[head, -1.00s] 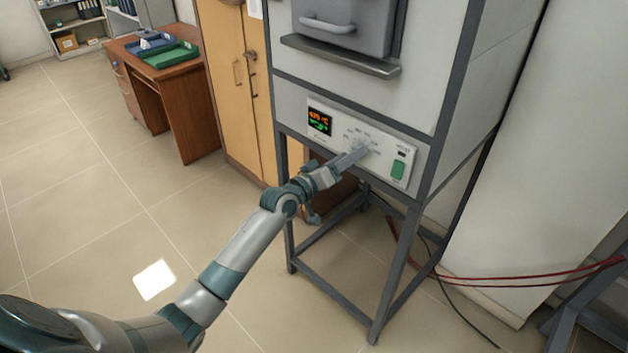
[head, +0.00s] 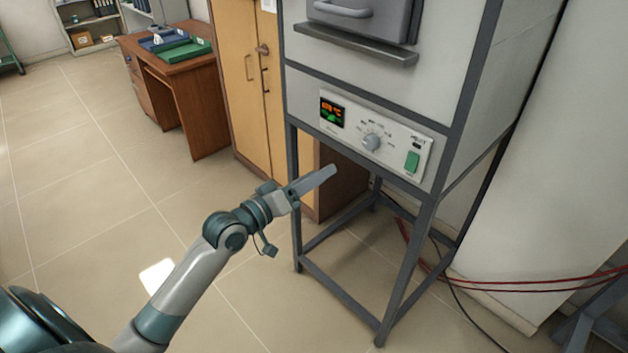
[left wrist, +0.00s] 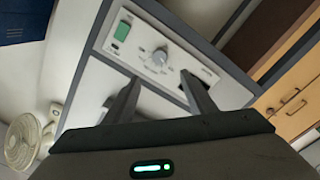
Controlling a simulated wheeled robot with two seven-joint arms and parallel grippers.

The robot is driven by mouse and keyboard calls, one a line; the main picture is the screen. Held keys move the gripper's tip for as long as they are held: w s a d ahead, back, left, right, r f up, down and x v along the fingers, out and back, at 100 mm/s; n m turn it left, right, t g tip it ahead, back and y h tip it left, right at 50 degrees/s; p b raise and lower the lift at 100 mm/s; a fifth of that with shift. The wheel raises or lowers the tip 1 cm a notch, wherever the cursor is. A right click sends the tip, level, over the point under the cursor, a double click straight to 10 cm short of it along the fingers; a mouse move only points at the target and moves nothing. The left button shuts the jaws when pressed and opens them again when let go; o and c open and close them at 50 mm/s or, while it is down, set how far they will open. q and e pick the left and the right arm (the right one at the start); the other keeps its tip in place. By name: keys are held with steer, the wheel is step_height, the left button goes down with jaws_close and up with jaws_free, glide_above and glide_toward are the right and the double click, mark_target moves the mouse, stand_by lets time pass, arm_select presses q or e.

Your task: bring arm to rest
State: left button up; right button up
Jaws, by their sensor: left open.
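My left gripper (head: 318,180) is open and empty, held in the air in front of the furnace, below and to the left of its dial. Its two fingers also show apart in the left wrist view (left wrist: 160,98), with the control panel beyond them. The furnace control panel (head: 398,133) carries a lit display (head: 332,112), a grey dial (head: 371,142) and a green switch (head: 412,161). The dial and switch also show in the left wrist view (left wrist: 160,56). The gripper is apart from the dial. My right gripper is not in view.
The furnace stands on a grey metal frame (head: 396,278). A yellow cabinet (head: 243,80) and a brown desk (head: 190,90) with trays stand to the left. Red cables (head: 520,284) run low at the right. The floor at left is clear. A fan (left wrist: 24,141) shows in the left wrist view.

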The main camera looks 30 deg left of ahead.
arm_select(q)
steer(key=shift+s, duration=0.15)
stand_by(0.4)
